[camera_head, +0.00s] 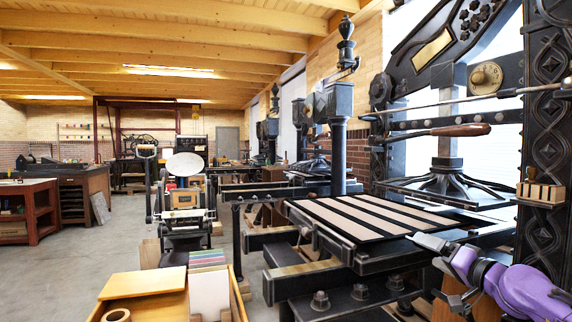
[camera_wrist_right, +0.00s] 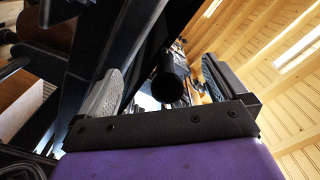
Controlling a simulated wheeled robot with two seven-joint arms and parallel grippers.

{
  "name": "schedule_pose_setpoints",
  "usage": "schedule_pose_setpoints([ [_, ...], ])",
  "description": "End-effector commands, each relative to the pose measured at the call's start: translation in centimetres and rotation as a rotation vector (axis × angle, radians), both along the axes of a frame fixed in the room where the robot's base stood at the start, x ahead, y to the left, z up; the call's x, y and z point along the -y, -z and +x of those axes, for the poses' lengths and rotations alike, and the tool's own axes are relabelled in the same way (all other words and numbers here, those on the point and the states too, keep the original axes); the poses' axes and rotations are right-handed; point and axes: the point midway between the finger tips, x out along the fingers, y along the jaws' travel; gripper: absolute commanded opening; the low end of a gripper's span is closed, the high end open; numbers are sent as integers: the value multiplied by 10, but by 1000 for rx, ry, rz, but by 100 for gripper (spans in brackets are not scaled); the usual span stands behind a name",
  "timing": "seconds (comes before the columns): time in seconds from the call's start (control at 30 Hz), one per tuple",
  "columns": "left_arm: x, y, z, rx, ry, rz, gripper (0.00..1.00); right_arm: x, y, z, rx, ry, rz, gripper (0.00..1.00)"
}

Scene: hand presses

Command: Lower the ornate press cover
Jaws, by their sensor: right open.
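The ornate press (camera_head: 548,110) is black with raised scroll decoration and stands at the right of the head view. Its flat bed (camera_head: 375,218) carries a panel of pale and black stripes lying level; I cannot tell whether this panel is the cover. A wood-handled bar (camera_head: 460,131) crosses above it. My purple right gripper (camera_head: 434,254) is at the bed's near right corner, open, pointing left. In the right wrist view its fingers (camera_wrist_right: 165,82) are apart, and a dark round bar end (camera_wrist_right: 172,84) shows between them, not visibly touched. My left gripper is out of view.
A yellow wooden box (camera_head: 142,283) with a tape roll and coloured sheets stands at the bottom left. A smaller press with a round disc (camera_head: 185,164) stands behind it. A small wooden rack (camera_head: 540,192) hangs on the ornate column. Open floor lies at left.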

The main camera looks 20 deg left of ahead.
Motion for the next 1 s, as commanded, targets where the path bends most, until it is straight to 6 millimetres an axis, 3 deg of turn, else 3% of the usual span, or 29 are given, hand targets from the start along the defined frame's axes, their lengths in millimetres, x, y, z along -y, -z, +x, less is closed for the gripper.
schedule_pose_setpoints([
  [0.53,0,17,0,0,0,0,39,31,0,-41,1,0,1,100],
  [1.0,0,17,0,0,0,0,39,31,1,-45,-2,-1,1,100],
])
